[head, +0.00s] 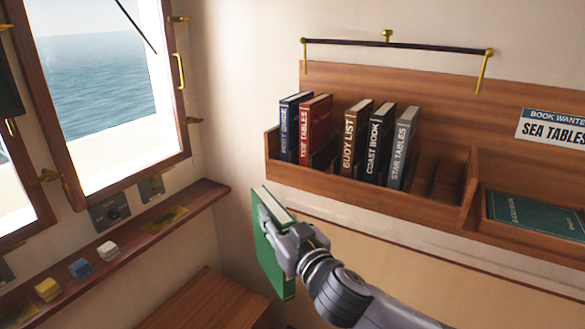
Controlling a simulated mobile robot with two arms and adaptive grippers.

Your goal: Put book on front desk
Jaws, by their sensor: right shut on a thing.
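My right gripper (284,236) is shut on a green book (272,262). It holds the book upright in the air, below and left of the wall shelf. The gripper's fingers cover part of the book, and I cannot read its title. A wooden surface with a corner (212,303) shows below left of the book; I cannot tell whether it is the front desk. My left gripper is not in view.
The wall shelf (350,196) holds several upright books and has empty slots at its right. A teal book (535,214) lies flat in its right compartment, under a "SEA TABLES" sign (552,129). A window ledge (130,240) with small blocks runs along the left.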

